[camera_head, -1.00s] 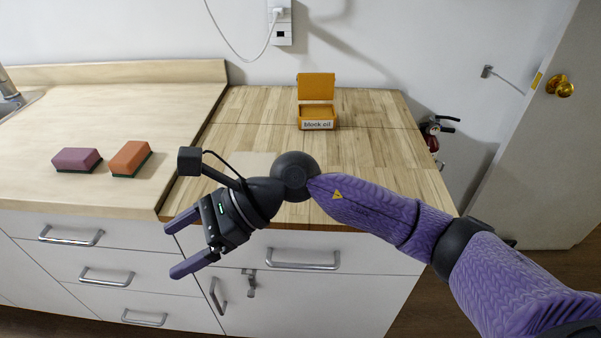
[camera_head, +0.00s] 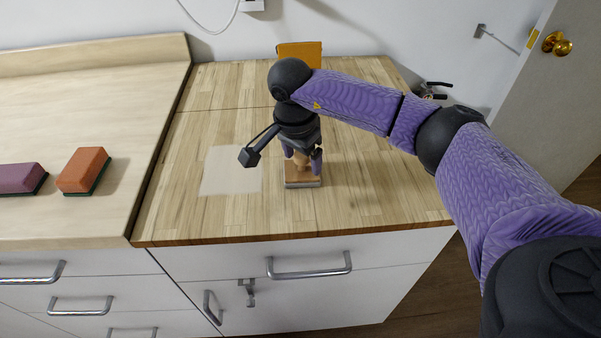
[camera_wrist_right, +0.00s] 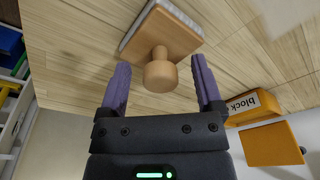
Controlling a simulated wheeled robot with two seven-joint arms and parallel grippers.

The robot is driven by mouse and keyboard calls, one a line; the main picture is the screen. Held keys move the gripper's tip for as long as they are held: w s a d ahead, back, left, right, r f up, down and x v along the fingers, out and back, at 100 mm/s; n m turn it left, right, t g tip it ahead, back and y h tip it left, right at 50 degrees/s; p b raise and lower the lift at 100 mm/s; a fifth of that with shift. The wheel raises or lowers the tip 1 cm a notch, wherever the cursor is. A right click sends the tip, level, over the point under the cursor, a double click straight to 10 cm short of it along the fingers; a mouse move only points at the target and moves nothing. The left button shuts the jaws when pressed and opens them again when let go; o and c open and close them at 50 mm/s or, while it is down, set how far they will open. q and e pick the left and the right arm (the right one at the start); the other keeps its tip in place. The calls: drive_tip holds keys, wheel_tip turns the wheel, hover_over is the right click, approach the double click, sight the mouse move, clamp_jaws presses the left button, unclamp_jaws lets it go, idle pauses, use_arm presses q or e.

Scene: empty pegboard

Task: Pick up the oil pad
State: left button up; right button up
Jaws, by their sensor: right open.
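The oil pad (camera_head: 304,181) is a wooden block with a round knob on top and a pale layer under it. It stands upright on the wooden counter, near the front. My right gripper (camera_head: 302,158) points down over it, open, with its fingers on either side of the knob. In the right wrist view the knob (camera_wrist_right: 160,72) lies between the spread fingertips (camera_wrist_right: 160,64), with gaps on both sides. I cannot tell whether the fingers reach its full depth. My left gripper is not in view.
A pale square (camera_head: 230,170) lies left of the pad. The orange "block oil" box (camera_wrist_right: 252,106) stands behind, lid up, mostly hidden by my arm in the head view. Orange (camera_head: 83,171) and purple (camera_head: 20,178) blocks lie on the left counter.

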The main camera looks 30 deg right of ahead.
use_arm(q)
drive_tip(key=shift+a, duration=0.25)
use_arm(e)
drive_tip(key=shift+f, duration=0.1)
drive_tip(key=shift+c, duration=0.6)
clamp_jaws()
wheel_tip(320, 180, up, 10)
drive_tip(key=shift+r+p, duration=0.1)
drive_tip(key=shift+p, duration=1.15)
drive_tip(key=c, duration=0.5)
unclamp_jaws()
drive_tip(key=shift+c, duration=0.2)
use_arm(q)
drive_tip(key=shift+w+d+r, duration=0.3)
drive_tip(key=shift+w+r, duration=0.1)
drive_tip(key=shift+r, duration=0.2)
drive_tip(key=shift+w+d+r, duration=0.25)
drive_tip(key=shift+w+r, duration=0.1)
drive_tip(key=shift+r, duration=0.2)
use_arm(e)
clamp_jaws()
